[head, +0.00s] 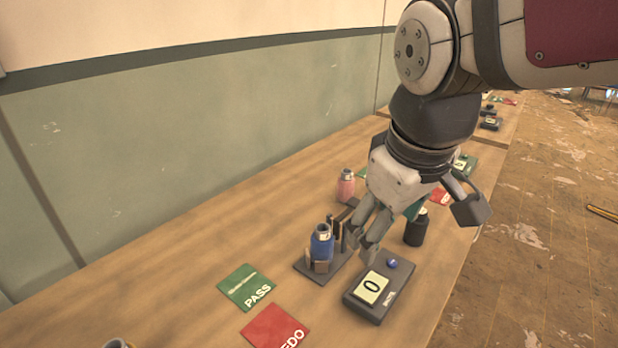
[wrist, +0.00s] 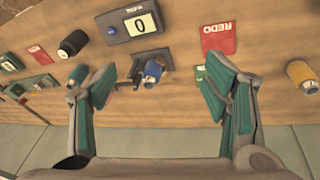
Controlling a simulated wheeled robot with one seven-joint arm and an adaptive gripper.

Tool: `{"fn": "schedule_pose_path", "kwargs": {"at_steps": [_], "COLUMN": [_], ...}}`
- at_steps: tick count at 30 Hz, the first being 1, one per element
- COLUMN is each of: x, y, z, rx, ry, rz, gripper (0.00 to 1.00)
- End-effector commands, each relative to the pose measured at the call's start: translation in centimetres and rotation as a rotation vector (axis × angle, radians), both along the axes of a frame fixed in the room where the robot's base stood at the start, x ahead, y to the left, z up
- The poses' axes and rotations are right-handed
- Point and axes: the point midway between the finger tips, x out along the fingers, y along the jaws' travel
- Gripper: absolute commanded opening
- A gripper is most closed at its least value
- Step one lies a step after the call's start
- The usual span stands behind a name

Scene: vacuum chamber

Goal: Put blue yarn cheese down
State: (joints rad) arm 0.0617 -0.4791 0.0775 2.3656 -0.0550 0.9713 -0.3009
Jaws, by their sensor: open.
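The blue yarn cheese (head: 321,244) stands upright in a dark fixture (head: 312,272) with small posts around it, on the wooden table. In the wrist view the blue yarn cheese (wrist: 152,72) shows between my two spread fingers, beyond their tips. My gripper (head: 418,222) hangs over the table to the right of the yarn cheese in the head view. Its fingers are apart and nothing is held between them. The wrist view also shows my gripper (wrist: 162,72) open, with green finger pads.
A scale (head: 380,289) reading 0 stands right of the fixture. A green PASS card (head: 246,287) and red REDO card (head: 275,328) lie in front. A pink bobbin (head: 346,186) and black bobbin (head: 416,230) stand farther back. A yellow one (wrist: 302,76) is at the wrist view's right.

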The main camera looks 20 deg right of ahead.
Motion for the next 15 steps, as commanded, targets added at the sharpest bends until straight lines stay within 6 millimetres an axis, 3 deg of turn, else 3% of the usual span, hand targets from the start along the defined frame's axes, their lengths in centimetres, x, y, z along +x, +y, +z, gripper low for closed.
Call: {"fn": "schedule_pose_path", "kwargs": {"at_steps": [3,6,15], "x": [-3.4,-5.2,-6.8], "y": [0.1,0.2,0.3], "z": [-0.3,-0.7,-1.3], "rx": [0.074,0.127,0.181], "ry": [-0.057,-0.085,-0.105], "rz": [-0.140,-0.227,-0.310], "gripper": [0.69,0.69,0.69]}}
